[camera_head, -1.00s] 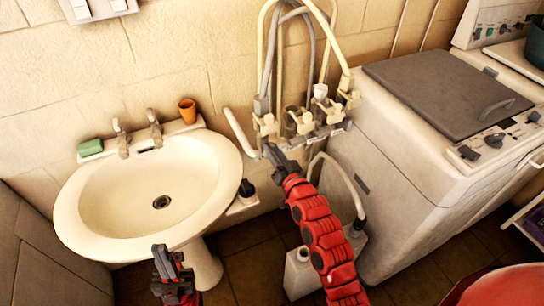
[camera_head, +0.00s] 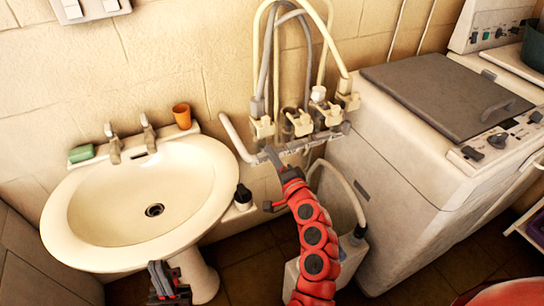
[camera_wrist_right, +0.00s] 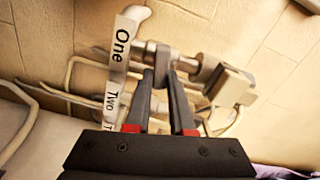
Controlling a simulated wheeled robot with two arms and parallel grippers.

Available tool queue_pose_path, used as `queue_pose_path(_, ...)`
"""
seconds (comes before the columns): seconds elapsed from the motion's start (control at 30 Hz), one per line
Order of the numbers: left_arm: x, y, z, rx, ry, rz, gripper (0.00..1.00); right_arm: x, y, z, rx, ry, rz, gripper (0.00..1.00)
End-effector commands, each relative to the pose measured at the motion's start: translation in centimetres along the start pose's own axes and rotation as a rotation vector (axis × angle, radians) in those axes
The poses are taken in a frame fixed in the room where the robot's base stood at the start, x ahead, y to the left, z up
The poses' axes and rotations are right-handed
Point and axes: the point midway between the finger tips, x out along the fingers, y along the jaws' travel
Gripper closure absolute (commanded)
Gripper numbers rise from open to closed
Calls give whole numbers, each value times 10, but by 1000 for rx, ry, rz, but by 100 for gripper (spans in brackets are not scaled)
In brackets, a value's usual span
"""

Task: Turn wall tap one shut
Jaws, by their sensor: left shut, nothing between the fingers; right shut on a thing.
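A row of wall taps with cream bodies and hoses sits on the wall between the basin and the washing machine. The leftmost one, wall tap one (camera_head: 262,128), is just above my right gripper (camera_head: 271,152). In the right wrist view, a white strip labelled "One" (camera_wrist_right: 121,45) and "Two" hangs beside the metal tap. There my right gripper (camera_wrist_right: 161,75) is closed on the tap's small handle (camera_wrist_right: 160,58), partly hidden by the fingers. My left gripper (camera_head: 160,272) is shut and empty, low in front of the basin.
The white basin (camera_head: 95,215) stands at left, with a green soap (camera_head: 81,153) and an orange cup (camera_head: 182,116) on its back edge. The washing machine (camera_head: 400,185) stands close on the right. A white container (camera_head: 350,252) is on the floor behind my right arm.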

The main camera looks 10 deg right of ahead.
Motion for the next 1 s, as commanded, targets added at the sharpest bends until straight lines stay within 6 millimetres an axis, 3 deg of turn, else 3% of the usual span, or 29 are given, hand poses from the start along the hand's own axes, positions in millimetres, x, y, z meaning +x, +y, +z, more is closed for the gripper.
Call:
queue_pose_path(0.4,0,0,0,0,0,0,100,0,3,0,211,2,1,100)
queue_pose_path(1.0,0,0,0,0,0,0,100,0,4,1,247,0,2,100)
